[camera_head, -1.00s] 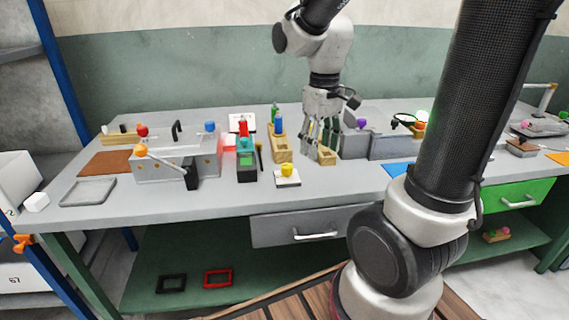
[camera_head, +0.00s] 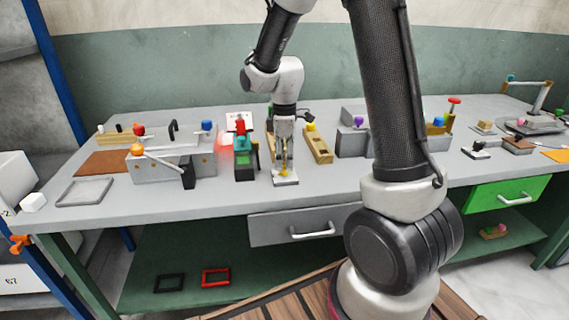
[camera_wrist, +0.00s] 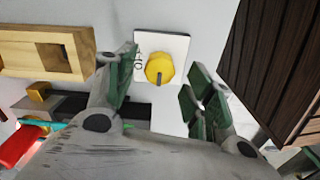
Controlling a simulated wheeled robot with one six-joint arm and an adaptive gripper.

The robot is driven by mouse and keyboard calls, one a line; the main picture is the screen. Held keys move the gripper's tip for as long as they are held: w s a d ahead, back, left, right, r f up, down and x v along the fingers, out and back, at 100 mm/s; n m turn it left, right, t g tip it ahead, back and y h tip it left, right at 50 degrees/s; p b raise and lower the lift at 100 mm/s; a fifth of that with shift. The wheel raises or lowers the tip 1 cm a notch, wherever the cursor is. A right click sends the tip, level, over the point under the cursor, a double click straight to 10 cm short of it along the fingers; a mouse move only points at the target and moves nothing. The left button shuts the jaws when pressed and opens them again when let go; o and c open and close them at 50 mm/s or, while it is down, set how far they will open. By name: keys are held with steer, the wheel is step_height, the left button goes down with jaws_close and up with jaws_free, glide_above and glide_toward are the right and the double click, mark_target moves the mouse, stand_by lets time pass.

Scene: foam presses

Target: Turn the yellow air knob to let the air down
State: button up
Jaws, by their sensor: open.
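The yellow air knob (camera_wrist: 160,68) sits on a small white plate (camera_wrist: 172,43) with dark lettering, in the wrist view. A dark line shows on the knob's face. In the head view the knob (camera_head: 284,173) shows low between my fingers, on its white plate (camera_head: 287,181) near the table's front edge. My gripper (camera_wrist: 157,80) is open, with one green-padded finger on each side of the knob and a visible gap on both sides. In the head view my gripper (camera_head: 284,165) points down over the plate. I cannot tell its exact height above the plate.
A green and dark device (camera_head: 245,160) with a red glow stands just left of the plate. A wooden block (camera_head: 319,146) stands to the right. A grey press box (camera_head: 150,165) is farther left. The table front right of the plate is clear.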

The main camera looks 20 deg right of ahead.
steer(key=shift+f, duration=1.1)
steer(key=c, duration=1)
steer(key=shift+m, duration=0.5)
steer(key=m, duration=0.3)
steer(key=shift+m, duration=0.4)
steer(key=m, duration=0.4)
steer(key=shift+m, duration=0.3)
steer(key=m, duration=0.4)
steer(key=shift+m, duration=2.2)
